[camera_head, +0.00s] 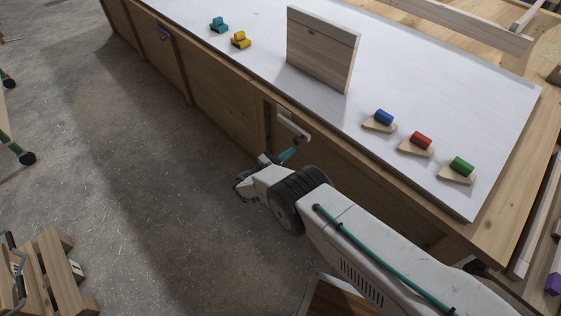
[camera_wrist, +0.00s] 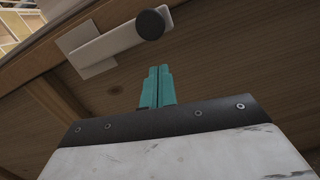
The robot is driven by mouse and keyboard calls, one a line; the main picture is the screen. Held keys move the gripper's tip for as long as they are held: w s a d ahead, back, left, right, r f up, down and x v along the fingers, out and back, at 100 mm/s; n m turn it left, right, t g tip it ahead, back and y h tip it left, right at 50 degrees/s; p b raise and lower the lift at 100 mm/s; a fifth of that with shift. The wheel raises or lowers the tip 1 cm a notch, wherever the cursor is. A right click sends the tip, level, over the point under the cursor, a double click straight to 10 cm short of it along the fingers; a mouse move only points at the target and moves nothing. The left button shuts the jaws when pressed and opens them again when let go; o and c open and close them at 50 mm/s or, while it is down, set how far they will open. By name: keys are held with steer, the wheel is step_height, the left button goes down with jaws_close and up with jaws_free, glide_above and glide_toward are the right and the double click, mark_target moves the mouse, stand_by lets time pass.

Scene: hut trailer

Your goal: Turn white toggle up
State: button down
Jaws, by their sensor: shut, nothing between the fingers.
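The white toggle (camera_head: 292,124) is a pale lever on a small plate, fixed to the wooden side of the workbench just under its top. In the wrist view the toggle (camera_wrist: 105,44) slants from its plate at the left up to a round black knob (camera_wrist: 150,24) at its right end. My gripper (camera_wrist: 157,72) has its teal fingers shut together and empty. The fingertips are just below the lever in the wrist view; I cannot tell whether they touch it. In the head view my gripper (camera_head: 289,154) is beside the bench, just below the toggle.
The white bench top (camera_head: 400,85) overhangs the toggle area and carries an upright wooden board (camera_head: 320,55). Blue (camera_head: 384,117), red (camera_head: 421,140) and green (camera_head: 461,166) pieces sit along its near edge. Open floor (camera_head: 150,180) lies left; a wooden crate (camera_head: 50,275) stands lower left.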

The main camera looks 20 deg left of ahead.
steer(key=shift+w+d+r, duration=0.1)
steer(key=shift+d+r, duration=0.05)
steer(key=shift+r, duration=0.45)
steer(key=shift+d+r, duration=0.15)
steer(key=shift+r, duration=0.4)
steer(key=shift+r, duration=0.1)
